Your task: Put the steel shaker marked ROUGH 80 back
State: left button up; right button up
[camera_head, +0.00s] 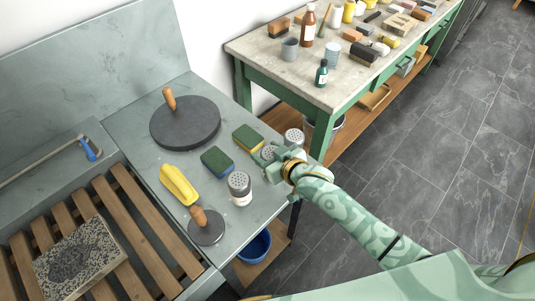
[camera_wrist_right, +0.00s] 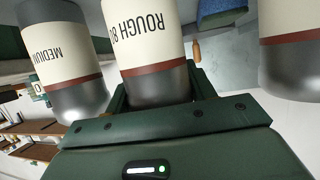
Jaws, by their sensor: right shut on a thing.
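The steel shaker marked ROUGH 80 (camera_wrist_right: 153,45) sits between the jaws of my right gripper (camera_head: 270,157), which is shut on it. It has a cream label with a dark red band. In the head view its perforated top (camera_head: 268,152) shows, and the gripper hides most of its body. I cannot tell whether its base touches the grey stone counter (camera_head: 150,165). A shaker marked MEDIUM (camera_wrist_right: 72,60) stands close beside it in the right wrist view. Another shaker (camera_wrist_right: 292,50) is on the other side, its marking unreadable. My left gripper is not in view.
Two more shakers flank my gripper, one nearer (camera_head: 240,189) and one farther (camera_head: 294,137). A green-framed table (camera_head: 345,95) stands behind.

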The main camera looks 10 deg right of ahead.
jog(key=shift+f, duration=0.1)
jog(key=o, duration=1)
